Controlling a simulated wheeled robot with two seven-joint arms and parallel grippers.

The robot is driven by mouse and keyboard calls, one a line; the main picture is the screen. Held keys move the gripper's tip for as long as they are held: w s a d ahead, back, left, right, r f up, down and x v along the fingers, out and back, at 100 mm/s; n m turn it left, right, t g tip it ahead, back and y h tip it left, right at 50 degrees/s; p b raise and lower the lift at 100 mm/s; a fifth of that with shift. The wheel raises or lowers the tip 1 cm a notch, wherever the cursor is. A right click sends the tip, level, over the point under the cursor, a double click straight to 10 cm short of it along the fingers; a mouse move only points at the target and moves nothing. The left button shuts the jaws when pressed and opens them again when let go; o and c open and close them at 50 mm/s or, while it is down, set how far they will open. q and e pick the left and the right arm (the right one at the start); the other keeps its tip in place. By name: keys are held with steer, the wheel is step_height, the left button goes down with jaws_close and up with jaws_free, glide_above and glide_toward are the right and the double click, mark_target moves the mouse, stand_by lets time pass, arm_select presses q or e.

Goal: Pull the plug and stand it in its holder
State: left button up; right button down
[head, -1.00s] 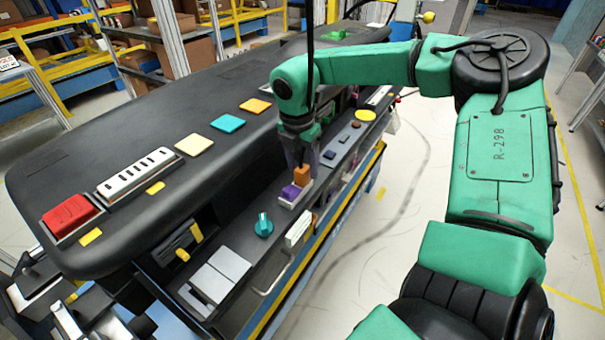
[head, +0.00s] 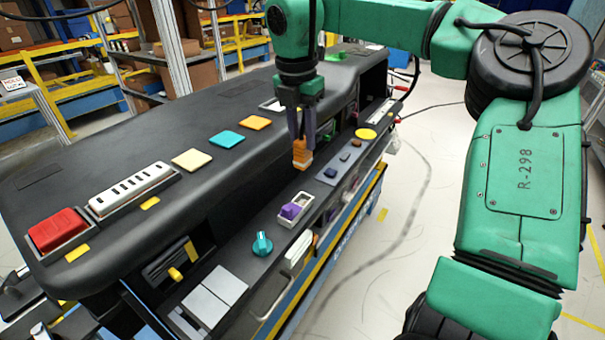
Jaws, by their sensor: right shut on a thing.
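My right gripper (head: 302,132) comes down over the dashboard ledge with its fingers shut on an orange plug (head: 301,153). The plug hangs upright below the fingertips, with a pale lower end, and is apart from the white socket (head: 287,222). The socket sits on the front ledge, lower left of the plug, with a purple block (head: 292,210) in it. I cannot tell for sure which part is the plug's holder. My left gripper is not in view.
A teal knob (head: 262,244) stands left of the socket. A grey panel (head: 338,166) with small dark parts and a yellow disc (head: 366,134) lie to the right. The black dashboard top (head: 120,140) carries a red button (head: 57,230) and coloured tiles.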

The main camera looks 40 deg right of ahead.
step_height(320, 180, up, 8)
steer(key=shift+a+r+p, duration=0.1)
steer(key=shift+p, duration=0.2)
step_height(320, 180, up, 4)
steer(key=p, duration=0.5)
glide_above(302, 141)
steer(key=shift+r, duration=0.1)
